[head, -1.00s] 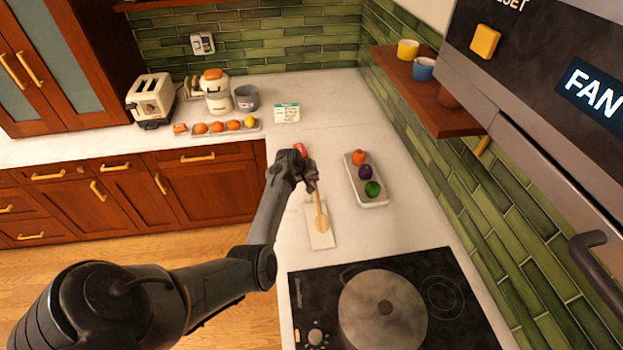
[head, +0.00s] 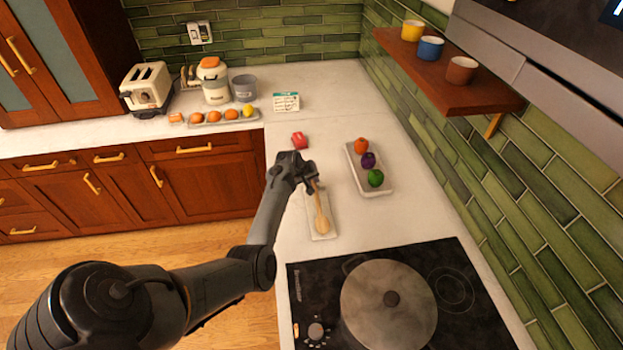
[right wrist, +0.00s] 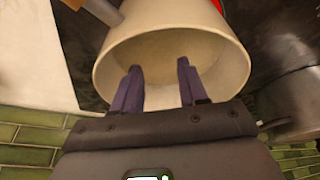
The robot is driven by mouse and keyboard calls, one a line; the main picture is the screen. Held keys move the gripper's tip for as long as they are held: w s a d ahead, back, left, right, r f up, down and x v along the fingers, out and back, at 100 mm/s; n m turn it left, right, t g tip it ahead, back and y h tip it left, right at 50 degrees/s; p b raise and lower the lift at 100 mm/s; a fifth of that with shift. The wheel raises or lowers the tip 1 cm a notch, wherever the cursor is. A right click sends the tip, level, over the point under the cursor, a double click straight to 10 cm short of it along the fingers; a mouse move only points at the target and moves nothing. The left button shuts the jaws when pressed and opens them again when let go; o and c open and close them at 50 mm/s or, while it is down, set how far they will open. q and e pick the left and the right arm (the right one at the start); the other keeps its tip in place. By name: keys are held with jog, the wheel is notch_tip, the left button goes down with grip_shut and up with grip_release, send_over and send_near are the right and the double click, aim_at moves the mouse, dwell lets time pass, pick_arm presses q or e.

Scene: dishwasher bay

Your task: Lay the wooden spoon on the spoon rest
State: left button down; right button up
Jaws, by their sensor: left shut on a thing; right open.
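The wooden spoon (head: 322,222) is held by its handle in my left gripper (head: 312,182). Its bowl end points toward the hob and appears over the pale rectangular spoon rest (head: 331,234) on the counter. I cannot tell whether the spoon touches the rest. The gripper is shut on the handle at the rest's far end and hides the handle's tip. My right gripper (right wrist: 157,80) shows only in the right wrist view, open, with its two fingers apart in front of a pale round vessel (right wrist: 115,60).
A hob with a lidded pan (head: 388,310) lies nearer than the rest. A tray (head: 356,177) of vegetables stands to the right, and a red object (head: 299,140) lies beyond the gripper. A wooden shelf (head: 450,85) with cups juts from the tiled right wall.

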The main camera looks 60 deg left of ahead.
pick_arm(q)
jog(key=c, duration=1)
grip_release()
jog(key=shift+o, duration=0.3)
jog(key=shift+f, duration=0.1)
pick_arm(e)
jog(key=shift+d, duration=0.1)
jog(key=shift+w, duration=0.1)
